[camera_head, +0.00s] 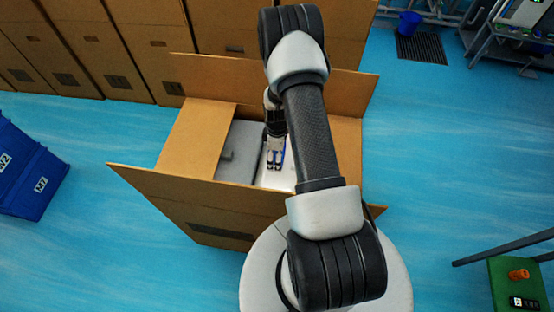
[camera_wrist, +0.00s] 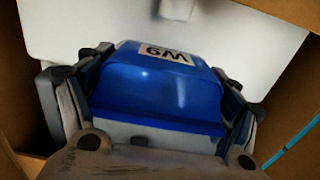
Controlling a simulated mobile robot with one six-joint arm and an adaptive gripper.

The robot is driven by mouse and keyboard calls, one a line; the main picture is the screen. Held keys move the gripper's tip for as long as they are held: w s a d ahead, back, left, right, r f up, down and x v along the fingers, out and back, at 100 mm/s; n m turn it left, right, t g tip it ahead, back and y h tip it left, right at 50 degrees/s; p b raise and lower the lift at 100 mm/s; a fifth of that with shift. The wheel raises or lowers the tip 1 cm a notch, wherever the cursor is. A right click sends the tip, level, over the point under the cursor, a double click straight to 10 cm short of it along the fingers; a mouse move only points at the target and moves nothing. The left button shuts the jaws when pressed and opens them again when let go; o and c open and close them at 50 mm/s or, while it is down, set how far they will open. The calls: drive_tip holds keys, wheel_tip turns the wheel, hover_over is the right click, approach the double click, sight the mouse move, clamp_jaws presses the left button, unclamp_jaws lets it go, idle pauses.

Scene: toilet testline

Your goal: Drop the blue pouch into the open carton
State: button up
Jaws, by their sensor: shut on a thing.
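The open carton (camera_head: 205,193) stands on the floor in front of me with its flaps spread. My gripper (camera_head: 275,163) reaches down over the carton's opening in the head view. In the wrist view, my gripper (camera_wrist: 155,115) is shut on the blue pouch (camera_wrist: 160,85), with a finger on each side of it. The pouch has a white label that reads W9, upside down. In the head view my gripper and arm mostly hide the pouch. A white surface lies beneath the pouch, and brown carton walls show at both sides. I cannot tell whether the pouch touches anything below.
Several closed brown cartons (camera_head: 95,50) stand along the back. Blue bins (camera_head: 28,175) are at the left. A blue bucket (camera_head: 409,23) stands near a dark floor mat (camera_head: 421,48) at the back right. A green surface (camera_head: 510,280) is at the lower right. Blue floor is free on the right.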

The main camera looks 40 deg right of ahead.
drive_tip(key=shift+f+b, duration=0.3)
drive_tip(key=shift+f, duration=1.25)
drive_tip(key=shift+f, duration=0.1)
drive_tip(key=shift+f, duration=0.15)
drive_tip(key=o, duration=1)
